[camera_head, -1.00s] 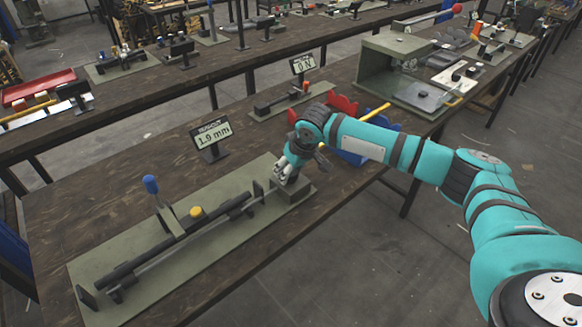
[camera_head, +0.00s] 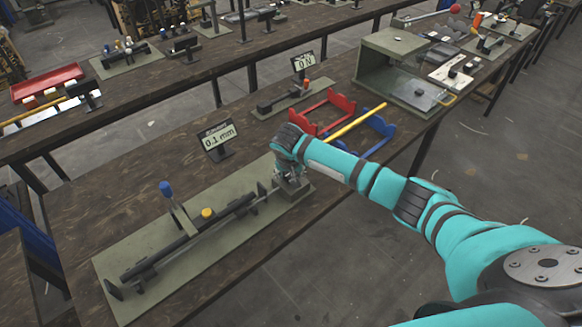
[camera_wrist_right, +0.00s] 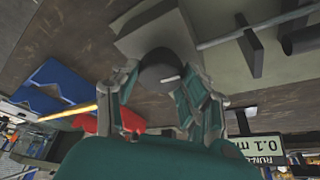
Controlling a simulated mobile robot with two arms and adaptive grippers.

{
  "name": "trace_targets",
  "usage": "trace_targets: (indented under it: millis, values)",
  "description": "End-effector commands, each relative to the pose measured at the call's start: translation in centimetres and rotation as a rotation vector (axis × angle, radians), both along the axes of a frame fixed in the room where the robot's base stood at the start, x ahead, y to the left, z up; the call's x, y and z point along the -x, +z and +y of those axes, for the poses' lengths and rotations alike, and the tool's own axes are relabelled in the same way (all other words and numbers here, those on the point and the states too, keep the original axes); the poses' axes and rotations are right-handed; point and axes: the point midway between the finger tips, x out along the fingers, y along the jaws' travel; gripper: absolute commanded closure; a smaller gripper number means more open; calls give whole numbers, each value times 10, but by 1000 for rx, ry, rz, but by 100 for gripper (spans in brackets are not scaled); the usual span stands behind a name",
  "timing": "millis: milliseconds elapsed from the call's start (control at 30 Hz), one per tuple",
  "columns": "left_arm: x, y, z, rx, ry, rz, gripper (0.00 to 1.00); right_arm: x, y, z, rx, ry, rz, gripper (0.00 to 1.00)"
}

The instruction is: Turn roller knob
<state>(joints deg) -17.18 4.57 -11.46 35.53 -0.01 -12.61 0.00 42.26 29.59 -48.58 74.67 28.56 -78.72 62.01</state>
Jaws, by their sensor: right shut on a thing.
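My right gripper (camera_head: 287,180) reaches over the bench from the right and is at the block at the right end of the roller device (camera_head: 185,250). In the right wrist view its fingers (camera_wrist_right: 165,88) are shut on a dark round knob (camera_wrist_right: 160,70) with a light mark, in front of the grey block (camera_wrist_right: 155,35). A thin rod runs from the block along the device. In the head view the gripper hides the knob. The small display (camera_head: 217,138) behind the device reads 0.1 mm. My left gripper is not in view.
A red and blue holder (camera_head: 325,110) with a yellow rod (camera_head: 352,124) stands right of the device. A second display (camera_head: 306,64) reads 0 N.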

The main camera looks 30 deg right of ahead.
Motion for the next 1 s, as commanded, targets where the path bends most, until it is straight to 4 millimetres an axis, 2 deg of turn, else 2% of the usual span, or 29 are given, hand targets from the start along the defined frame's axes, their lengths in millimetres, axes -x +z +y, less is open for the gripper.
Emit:
trace_targets:
  millis: [200, 633, 667, 700, 833, 1000]
  values:
    - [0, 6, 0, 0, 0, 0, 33, -1, 2, 0, 2, -50, -3, 88]
    - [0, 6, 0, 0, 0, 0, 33, -1, 1, -1, 2, -58, -4, 88]
    - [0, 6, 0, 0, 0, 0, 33, -1, 1, -1, 2, -58, -4, 54]
    - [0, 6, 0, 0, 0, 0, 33, -1, 1, -1, 2, -58, -4, 49]
    - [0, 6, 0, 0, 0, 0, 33, -1, 1, 0, 2, -57, -3, 33]
    - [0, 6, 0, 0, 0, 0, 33, -1, 0, 0, 1, -57, -2, 33]
